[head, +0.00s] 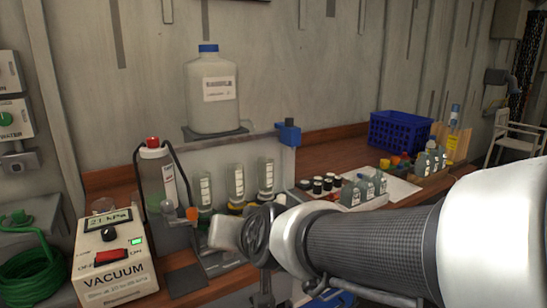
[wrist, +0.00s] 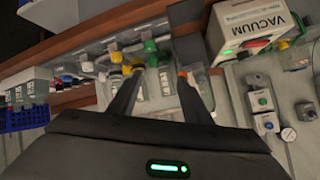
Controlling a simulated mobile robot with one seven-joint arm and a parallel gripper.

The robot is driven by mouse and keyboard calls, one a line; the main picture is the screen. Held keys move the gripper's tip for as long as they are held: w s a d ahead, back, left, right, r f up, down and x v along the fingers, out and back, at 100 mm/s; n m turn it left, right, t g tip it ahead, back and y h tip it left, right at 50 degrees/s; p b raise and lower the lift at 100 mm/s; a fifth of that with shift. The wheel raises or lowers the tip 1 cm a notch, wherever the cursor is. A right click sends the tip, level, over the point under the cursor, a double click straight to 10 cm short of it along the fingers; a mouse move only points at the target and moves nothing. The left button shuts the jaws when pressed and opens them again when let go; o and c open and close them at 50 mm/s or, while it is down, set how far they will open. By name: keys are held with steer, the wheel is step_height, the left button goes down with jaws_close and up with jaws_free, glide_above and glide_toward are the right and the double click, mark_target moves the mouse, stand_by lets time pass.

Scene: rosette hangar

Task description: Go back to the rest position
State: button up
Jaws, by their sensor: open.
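My gripper (wrist: 160,100) is open and empty in the wrist view, its two dark fingers spread apart. In the head view my arm reaches in from the right, and the fingers are mostly hidden behind its wrist end. Past the fingers in the wrist view are bottles with yellow and green fittings (wrist: 150,47). In the head view these upside-down bottles (head: 236,184) stand in a rack on the bench, close to the end of my arm. I cannot tell how far the fingers are from them.
A vacuum unit (head: 115,255) stands at the front left, with a clear bottle with a red cap (head: 152,165) beside it. A large white jug (head: 212,95) stands on a raised shelf. A blue crate (head: 400,132) and small bottles (head: 366,188) are on the bench (head: 330,147) to the right.

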steer(key=s+d+f+g+h, duration=0.1)
steer(key=s+d+g+h, duration=0.1)
steer(key=s+d, duration=0.65)
steer(key=s+d+f+g+h, duration=0.1)
steer(key=s+d+g+h, duration=0.15)
steer(key=s+d, duration=0.65)
steer(key=w+d+r+p, duration=0.1)
steer(key=d+r+p, duration=0.1)
steer(key=r+p, duration=0.9)
steer(key=w+d+r+p, duration=0.1)
steer(key=d+r+p, duration=0.1)
steer(key=r+p, duration=1)
steer(key=shift+r+m, duration=0.2)
steer(key=shift+m, duration=0.1)
steer(key=shift+h, duration=0.25)
